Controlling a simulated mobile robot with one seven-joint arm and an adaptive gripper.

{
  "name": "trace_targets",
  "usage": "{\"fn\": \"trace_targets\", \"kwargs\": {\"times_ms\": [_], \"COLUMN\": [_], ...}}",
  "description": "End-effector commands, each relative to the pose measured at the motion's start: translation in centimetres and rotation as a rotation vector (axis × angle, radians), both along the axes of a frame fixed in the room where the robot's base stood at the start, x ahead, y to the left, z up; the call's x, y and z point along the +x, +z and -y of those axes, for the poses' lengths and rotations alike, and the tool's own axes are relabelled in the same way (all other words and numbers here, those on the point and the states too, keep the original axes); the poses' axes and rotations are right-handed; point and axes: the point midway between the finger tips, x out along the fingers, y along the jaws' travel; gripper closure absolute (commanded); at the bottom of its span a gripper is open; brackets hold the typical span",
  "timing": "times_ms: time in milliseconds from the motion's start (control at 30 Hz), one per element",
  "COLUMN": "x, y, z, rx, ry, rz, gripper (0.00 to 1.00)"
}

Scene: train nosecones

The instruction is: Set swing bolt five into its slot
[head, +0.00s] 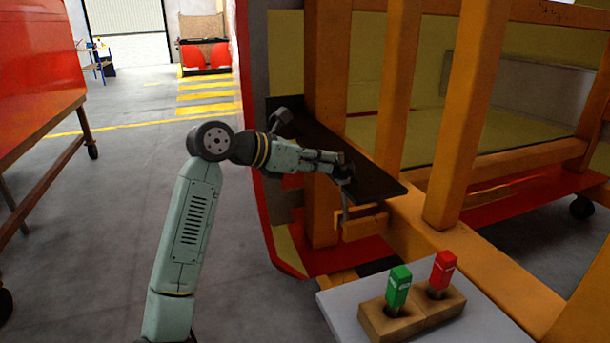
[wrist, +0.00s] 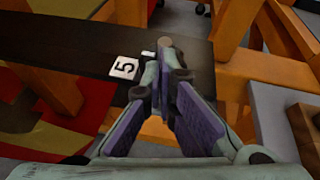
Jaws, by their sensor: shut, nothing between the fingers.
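The dark plate (head: 375,178) lies along the orange frame, and in the wrist view a white label reading 5 (wrist: 124,68) is on it. My gripper (head: 345,172) is at the plate's front edge. In the wrist view its two purple-padded fingers (wrist: 168,78) come together just right of the label, with nothing held between them. A grey rod, seemingly swing bolt five (wrist: 168,48), shows just beyond the fingertips. In the head view a thin grey rod (head: 346,200) shows below my gripper, above an orange bracket (head: 362,224). The slot is hidden, so I cannot tell how the bolt sits in it.
Orange posts (head: 465,120) rise behind and right of the plate. A pale table (head: 345,318) at the lower right bears wooden blocks (head: 390,322) with a green handle (head: 399,285) and a red handle (head: 443,272). Open floor (head: 125,200) lies to the left.

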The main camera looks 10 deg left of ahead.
Motion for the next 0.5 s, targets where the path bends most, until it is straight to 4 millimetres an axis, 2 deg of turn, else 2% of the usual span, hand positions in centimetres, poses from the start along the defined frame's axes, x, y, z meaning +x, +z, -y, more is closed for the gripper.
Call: {"fn": "trace_targets", "kwargs": {"times_ms": [200, 500], "x": [1.1, 1.9], "y": [0.6, 1.0], "z": [2.0, 3.3], "rx": [0.051, 0.049], "ry": [-0.002, -0.003], "rz": [-0.032, -0.029], "gripper": [1.00, 1.00]}}
